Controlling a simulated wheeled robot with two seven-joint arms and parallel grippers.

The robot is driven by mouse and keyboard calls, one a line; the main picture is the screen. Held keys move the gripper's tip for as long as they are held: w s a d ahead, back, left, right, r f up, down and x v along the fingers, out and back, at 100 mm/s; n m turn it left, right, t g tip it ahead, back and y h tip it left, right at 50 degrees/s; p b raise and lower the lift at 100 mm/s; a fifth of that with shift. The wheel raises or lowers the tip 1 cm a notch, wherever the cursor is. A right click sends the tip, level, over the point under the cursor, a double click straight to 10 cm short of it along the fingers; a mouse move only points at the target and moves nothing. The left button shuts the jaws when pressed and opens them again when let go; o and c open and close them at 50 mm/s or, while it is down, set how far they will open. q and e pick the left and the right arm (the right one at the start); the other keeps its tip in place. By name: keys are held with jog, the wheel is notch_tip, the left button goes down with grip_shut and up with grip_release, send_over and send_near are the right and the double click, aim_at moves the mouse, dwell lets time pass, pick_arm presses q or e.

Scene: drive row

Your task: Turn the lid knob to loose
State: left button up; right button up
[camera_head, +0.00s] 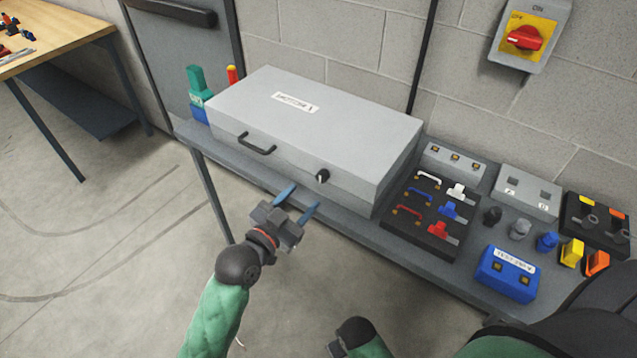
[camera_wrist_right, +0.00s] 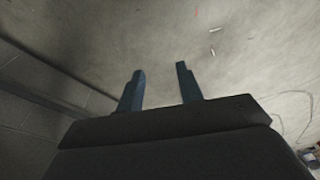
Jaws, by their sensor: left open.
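The grey box labelled as a motor (camera_head: 310,125) stands on the bench with its lid down. The black lid knob (camera_head: 322,176), with a light pointer mark, is on its front face, right of the black handle (camera_head: 257,144). My left gripper (camera_head: 298,198) is open and empty, in front of the box, below and left of the knob and apart from it. My right gripper (camera_wrist_right: 160,80) is open and empty over bare floor in the right wrist view. In the head view only part of my right arm shows at the bottom.
Right of the box are a dark tray of switches and handles (camera_head: 405,222), a blue test box (camera_head: 508,273) and several small coloured parts. A red rotary switch (camera_head: 525,38) is on the wall. Green and blue items (camera_head: 196,92) stand left of the box. The floor in front is clear.

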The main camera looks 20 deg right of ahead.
aim_at(320, 179)
pick_arm(q)
jog(key=p+x, duration=0.2)
jog(key=x, duration=0.4)
jog(key=shift+w+d, duration=0.25)
jog(key=shift+d, duration=0.1)
jog(key=shift+w+d, duration=0.3)
jog(key=shift+d, duration=0.1)
pick_arm(e)
notch_tip(320, 179, down, 10)
jog(key=s+d, duration=0.1)
jog(key=s, duration=0.1)
jog(key=shift+d, duration=0.15)
pick_arm(q)
jog(key=shift+c, duration=0.5)
pick_arm(e)
jog(key=shift+s, duration=0.1)
pick_arm(q)
jog(key=c, duration=0.9)
jog(key=shift+p, duration=0.3)
